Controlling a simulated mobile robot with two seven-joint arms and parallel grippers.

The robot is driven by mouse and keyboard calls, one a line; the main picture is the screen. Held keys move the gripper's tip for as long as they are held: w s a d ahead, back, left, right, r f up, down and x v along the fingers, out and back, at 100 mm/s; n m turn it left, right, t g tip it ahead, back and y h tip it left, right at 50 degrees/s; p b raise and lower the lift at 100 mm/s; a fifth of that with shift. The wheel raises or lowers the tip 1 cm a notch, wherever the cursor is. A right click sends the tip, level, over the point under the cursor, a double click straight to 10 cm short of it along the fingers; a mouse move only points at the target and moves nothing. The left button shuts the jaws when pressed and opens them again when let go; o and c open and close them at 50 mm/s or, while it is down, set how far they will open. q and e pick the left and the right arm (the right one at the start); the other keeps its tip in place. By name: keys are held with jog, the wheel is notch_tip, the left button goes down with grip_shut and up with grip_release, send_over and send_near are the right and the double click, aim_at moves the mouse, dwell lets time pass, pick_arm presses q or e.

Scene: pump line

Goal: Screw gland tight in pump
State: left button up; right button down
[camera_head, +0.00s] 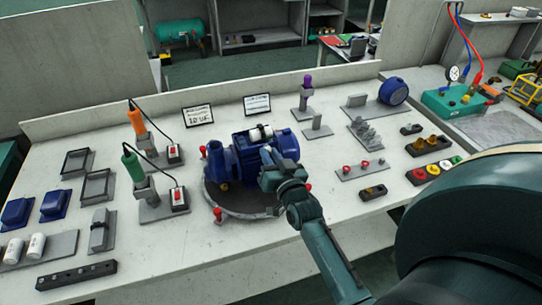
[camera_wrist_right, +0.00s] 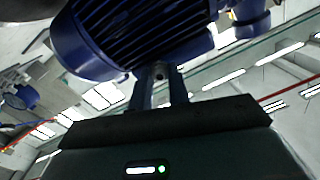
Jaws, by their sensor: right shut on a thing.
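The blue pump (camera_head: 220,165) with its finned motor (camera_head: 278,146) stands on a round grey turntable with red knobs. My right gripper (camera_head: 267,155) reaches in from the right and is at the near side of the pump. In the right wrist view the fingers (camera_wrist_right: 158,84) are shut on a small grey part just below the blue finned body (camera_wrist_right: 135,35). I take this part to be the gland (camera_wrist_right: 159,73); it is mostly hidden between the fingers. How far it sits in the pump cannot be seen. My left gripper is not in view.
Orange (camera_head: 137,121) and green (camera_head: 133,167) handled tools stand in holders left of the pump, with cables to switch boxes. Bare bench lies in front of the turntable.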

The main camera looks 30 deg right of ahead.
jog(key=m, duration=0.3)
jog(key=shift+r+m, duration=0.1)
jog(key=shift+m, duration=0.2)
jog(key=c, duration=1.4)
grip_release()
jog(key=shift+n, duration=1.8)
jog(key=n, duration=0.3)
jog(key=n, duration=0.3)
jog(key=shift+n, duration=0.4)
